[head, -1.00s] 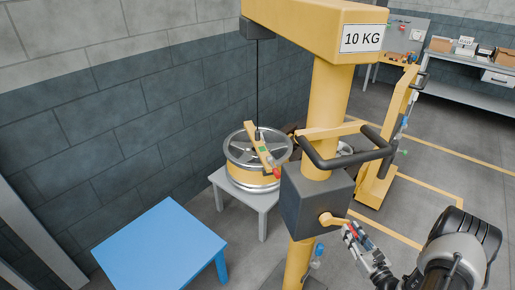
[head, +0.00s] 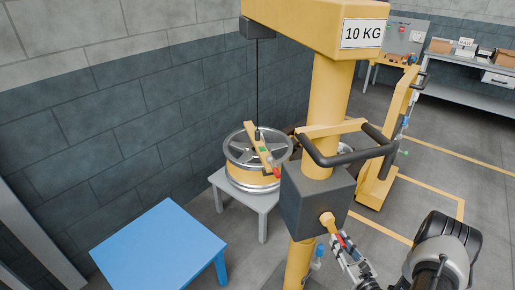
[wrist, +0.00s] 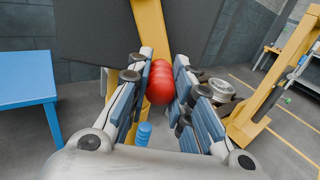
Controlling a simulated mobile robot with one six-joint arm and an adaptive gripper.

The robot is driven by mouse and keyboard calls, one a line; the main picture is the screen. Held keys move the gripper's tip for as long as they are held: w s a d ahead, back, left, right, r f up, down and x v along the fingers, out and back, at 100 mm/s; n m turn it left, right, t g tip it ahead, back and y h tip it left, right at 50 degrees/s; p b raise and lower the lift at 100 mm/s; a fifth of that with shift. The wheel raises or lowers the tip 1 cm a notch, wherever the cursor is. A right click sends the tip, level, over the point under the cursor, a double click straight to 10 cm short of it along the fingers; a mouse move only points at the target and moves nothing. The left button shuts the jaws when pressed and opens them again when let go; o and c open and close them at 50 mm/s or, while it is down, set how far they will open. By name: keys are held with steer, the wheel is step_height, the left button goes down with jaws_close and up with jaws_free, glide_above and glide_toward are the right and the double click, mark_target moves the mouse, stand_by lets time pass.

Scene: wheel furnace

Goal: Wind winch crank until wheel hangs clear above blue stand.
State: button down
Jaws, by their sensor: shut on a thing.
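The winch is a dark box (head: 318,200) on the yellow crane column, with a yellow crank (head: 328,221) on its front. My gripper (head: 344,247) is shut on the crank's red handle (wrist: 160,82), which shows between the blue-padded fingers in the wrist view. The wheel (head: 257,160), with a silver rim and a yellow band, sits on a grey stand (head: 262,201). A yellow bar lies across its top, and the hoist cable (head: 258,85) runs down to it from the boom. The blue stand (head: 160,248) is at lower left and empty; it also shows in the wrist view (wrist: 28,90).
The yellow boom (head: 315,28) reads 10 KG. A black push handle (head: 345,155) sticks out above the winch box. Another yellow column (head: 385,145) stands behind, and a bench (head: 460,95) is at the back right. Floor is clear between the stands and the wall.

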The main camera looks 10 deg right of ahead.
steer(key=a, duration=0.6)
steer(key=shift+s+f, duration=0.15)
steer(key=shift+s, duration=0.1)
steer(key=shift+s+a+r+p, duration=0.1)
steer(key=shift+a+r+p, duration=0.4)
steer(key=shift+a, duration=0.3)
steer(key=shift+s+a+r+p, duration=0.1)
steer(key=shift+a+r+p, duration=0.3)
steer(key=shift+a+p, duration=0.3)
steer(key=shift+a+r+p, duration=0.45)
steer(key=shift+a, duration=0.45)
steer(key=r+p, duration=0.1)
steer(key=a+r+p, duration=0.1)
steer(key=r, duration=0.1)
steer(key=a+r+p, duration=0.1)
steer(key=r+p, duration=0.1)
steer(key=shift+s+a, duration=0.15)
steer(key=shift+a, duration=0.05)
